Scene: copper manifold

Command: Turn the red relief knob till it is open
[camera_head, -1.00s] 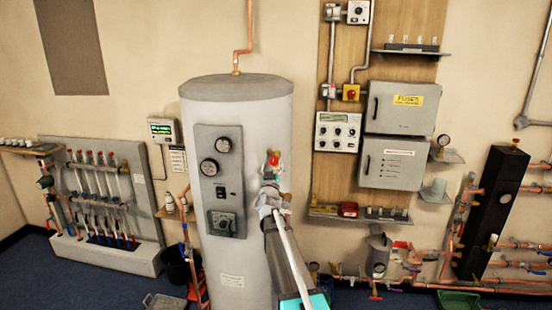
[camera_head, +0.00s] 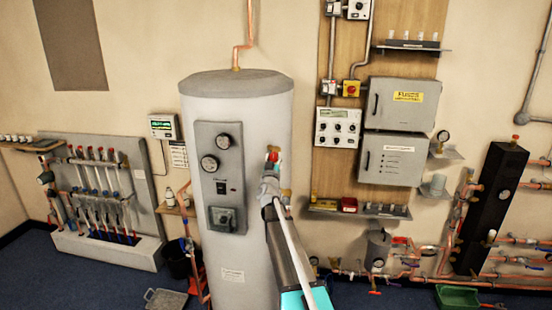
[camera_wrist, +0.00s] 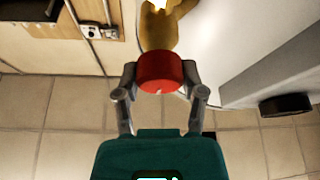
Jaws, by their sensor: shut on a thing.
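The red relief knob (camera_wrist: 160,72) sits on a brass valve body (camera_wrist: 161,33) in the wrist view. In the head view the red knob (camera_head: 272,156) shows at the right side of the tall grey cylinder (camera_head: 235,120). My gripper (camera_wrist: 160,78) is shut on the knob, with one finger at each side of it. In the head view my gripper (camera_head: 270,186) and arm cover the lower part of the valve. Any mark on the knob that tells open from closed cannot be made out.
A panel with dials (camera_head: 220,178) is on the cylinder's front. Grey fuse boxes (camera_head: 403,103) hang on the wooden board to the right. A white pipe manifold (camera_head: 100,190) stands at the left. A black column (camera_head: 487,212) with copper pipes stands at the far right.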

